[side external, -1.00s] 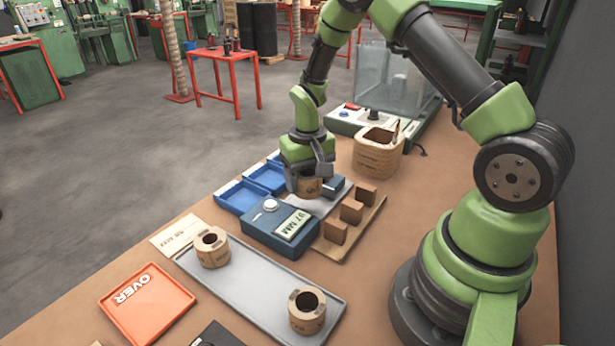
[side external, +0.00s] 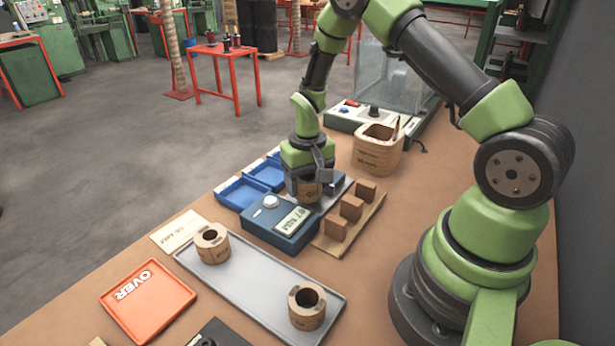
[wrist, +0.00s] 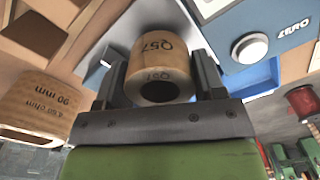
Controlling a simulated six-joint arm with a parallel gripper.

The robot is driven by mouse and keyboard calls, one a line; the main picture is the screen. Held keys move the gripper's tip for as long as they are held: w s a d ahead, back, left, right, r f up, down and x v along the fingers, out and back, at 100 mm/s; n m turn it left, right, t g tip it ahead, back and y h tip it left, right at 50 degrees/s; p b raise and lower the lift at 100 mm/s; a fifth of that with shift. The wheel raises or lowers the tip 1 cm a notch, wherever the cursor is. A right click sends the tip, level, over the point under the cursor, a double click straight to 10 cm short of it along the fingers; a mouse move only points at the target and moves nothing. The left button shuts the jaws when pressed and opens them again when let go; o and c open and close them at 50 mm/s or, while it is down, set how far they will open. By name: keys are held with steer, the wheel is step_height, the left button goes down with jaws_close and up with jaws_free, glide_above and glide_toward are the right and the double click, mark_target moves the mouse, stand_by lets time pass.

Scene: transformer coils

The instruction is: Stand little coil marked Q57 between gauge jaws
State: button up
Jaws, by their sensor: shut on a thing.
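The coil marked Q57 (wrist: 158,62) is a small tan cylinder with a dark bore, held between the two fingers of my gripper (wrist: 160,85) in the wrist view. In the side view my gripper (side external: 307,180) points down and is shut on this coil (side external: 307,191), just behind the blue gauge (side external: 283,226) with its display and white button. The gauge jaws are mostly hidden by my gripper; a grey block (side external: 341,187) shows beside it. I cannot tell whether the coil touches the gauge bed.
Two other coils stand on the grey tray (side external: 262,292). An orange tray marked OVER (side external: 146,300) lies at front left. Blue trays (side external: 242,193) sit left of the gauge. Several brown blocks (side external: 351,209) stand right of it. A larger tan container (side external: 377,150) is behind.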

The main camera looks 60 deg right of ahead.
steer(key=shift+f, duration=0.2)
steer(key=o, duration=1)
steer(key=shift+o, duration=0.2)
steer(key=shift+a, duration=0.1)
steer(key=shift+c, duration=0.2)
steer(key=shift+c, duration=1.4)
